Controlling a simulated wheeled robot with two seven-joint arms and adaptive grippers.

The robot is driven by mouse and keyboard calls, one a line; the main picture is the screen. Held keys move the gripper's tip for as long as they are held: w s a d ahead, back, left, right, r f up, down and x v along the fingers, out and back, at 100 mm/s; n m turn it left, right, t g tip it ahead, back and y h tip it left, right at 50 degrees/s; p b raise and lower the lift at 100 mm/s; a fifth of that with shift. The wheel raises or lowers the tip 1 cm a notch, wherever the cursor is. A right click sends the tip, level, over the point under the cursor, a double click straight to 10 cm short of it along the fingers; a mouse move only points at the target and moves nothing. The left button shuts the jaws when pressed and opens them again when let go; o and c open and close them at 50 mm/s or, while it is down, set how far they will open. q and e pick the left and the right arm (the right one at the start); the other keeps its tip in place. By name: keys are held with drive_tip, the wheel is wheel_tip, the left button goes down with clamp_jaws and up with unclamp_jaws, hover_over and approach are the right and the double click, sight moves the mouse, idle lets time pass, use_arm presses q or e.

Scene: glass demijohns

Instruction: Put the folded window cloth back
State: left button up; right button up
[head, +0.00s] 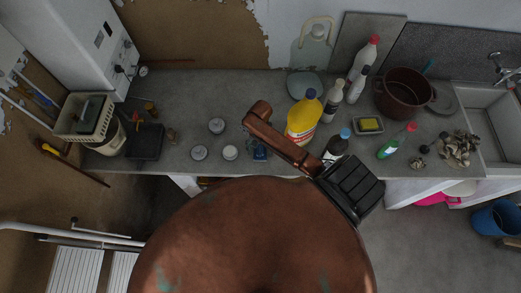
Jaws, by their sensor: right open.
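I cannot pick out a folded window cloth with certainty. A small blue item (260,152) lies on the counter near its front edge, too small to identify. A dark greenish item (88,110) is in the cream crate (66,128) at the left. My large copper-coloured part at the bottom hides much of the front. My left gripper is not seen.
On the grey counter (190,88) stand a yellow bottle (303,120), white bottles (332,102), a brown pot (402,92), a sponge dish (369,125) and a green bottle (392,146). The counter's back left is fairly clear. The sink (497,110) is right.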

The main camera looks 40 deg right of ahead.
sight(261, 146)
drive_tip(key=r, duration=0.3)
drive_tip(key=w+r, duration=0.1)
drive_tip(key=r, duration=0.3)
drive_tip(key=d+r, duration=0.1)
drive_tip(key=r, duration=0.2)
drive_tip(key=shift+w+d+r, duration=0.1)
drive_tip(key=shift+w+r, duration=0.1)
drive_tip(key=shift+r, duration=0.65)
